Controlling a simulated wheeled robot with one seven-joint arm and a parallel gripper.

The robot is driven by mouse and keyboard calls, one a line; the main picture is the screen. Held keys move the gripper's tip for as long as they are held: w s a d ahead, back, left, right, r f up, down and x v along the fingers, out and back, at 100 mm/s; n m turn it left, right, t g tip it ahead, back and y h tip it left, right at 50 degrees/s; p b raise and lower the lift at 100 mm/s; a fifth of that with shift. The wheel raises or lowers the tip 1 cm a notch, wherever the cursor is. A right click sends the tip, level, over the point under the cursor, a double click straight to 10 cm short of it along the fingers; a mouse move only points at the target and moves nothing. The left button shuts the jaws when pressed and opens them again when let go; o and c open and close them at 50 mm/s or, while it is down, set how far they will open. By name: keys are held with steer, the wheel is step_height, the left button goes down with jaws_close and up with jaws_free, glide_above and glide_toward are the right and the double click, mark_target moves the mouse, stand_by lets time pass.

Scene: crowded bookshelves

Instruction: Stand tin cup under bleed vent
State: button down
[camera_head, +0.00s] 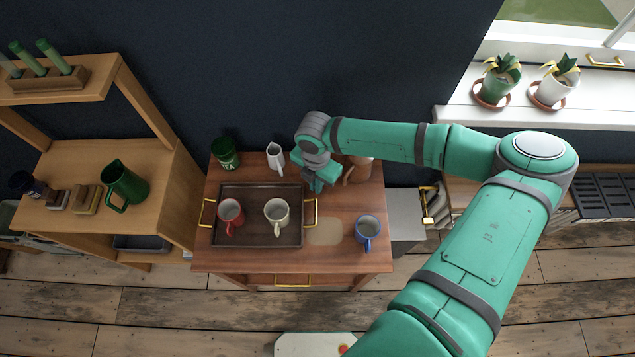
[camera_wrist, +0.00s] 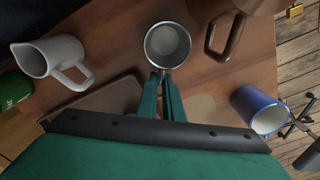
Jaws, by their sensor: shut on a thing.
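A grey metal cup, apparently the tin cup (camera_wrist: 168,45), shows in the wrist view with its open mouth towards the camera. My gripper (camera_wrist: 163,78) is shut on its near rim. In the head view my gripper (camera_head: 320,182) is over the back right of the wooden table, and it hides the cup. Whether the cup touches the table I cannot tell. I cannot pick out a bleed vent for certain in either view.
On the table (camera_head: 345,262), a dark tray (camera_head: 262,240) holds a red mug (camera_head: 230,214) and a cream mug (camera_head: 277,214). A blue mug (camera_head: 367,232), white jug (camera_head: 275,157), green tin (camera_head: 226,152) and brown jug (camera_head: 357,168) stand around. A pale patch (camera_head: 324,232) is bare.

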steer(key=shift+r, duration=0.45)
steer(key=s+d+r, duration=0.1)
steer(key=s+r, duration=1)
steer(key=s, duration=0.3)
steer(key=shift+d+r, duration=0.2)
steer(key=shift+r, duration=0.05)
